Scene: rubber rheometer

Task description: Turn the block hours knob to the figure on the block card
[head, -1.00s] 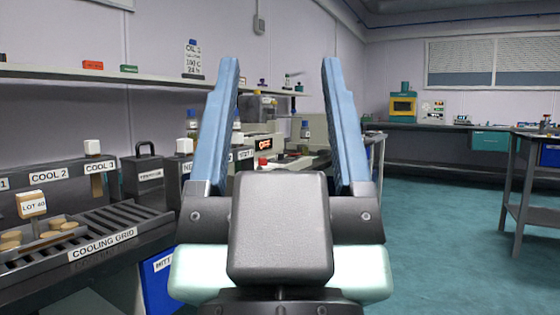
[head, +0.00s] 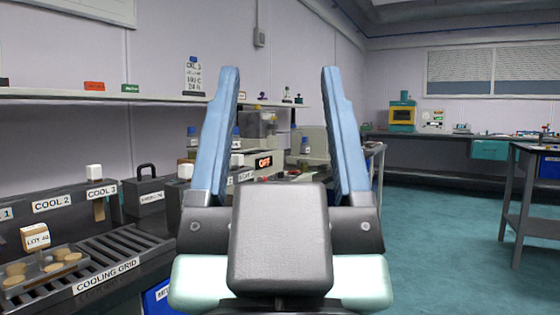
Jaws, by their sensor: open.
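My gripper (head: 280,80) is in the middle of the head view, its two blue fingers upright and wide apart. It is open with nothing between the fingers. Beyond it, on the left bench, a device with a lit red OFF display (head: 264,161) shows partly behind the left finger. I cannot make out the block hours knob or the block card. A bottle with a blue cap and a printed label (head: 193,78) stands on the wall shelf; its small print is too blurred to read for certain.
At left are the cooling grid (head: 125,245), a tray with a LOT 40 tag (head: 36,238) and a dark case with a handle (head: 148,190). A grey side table (head: 522,195) stands at right. Open green floor (head: 440,230) lies between it and the left bench.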

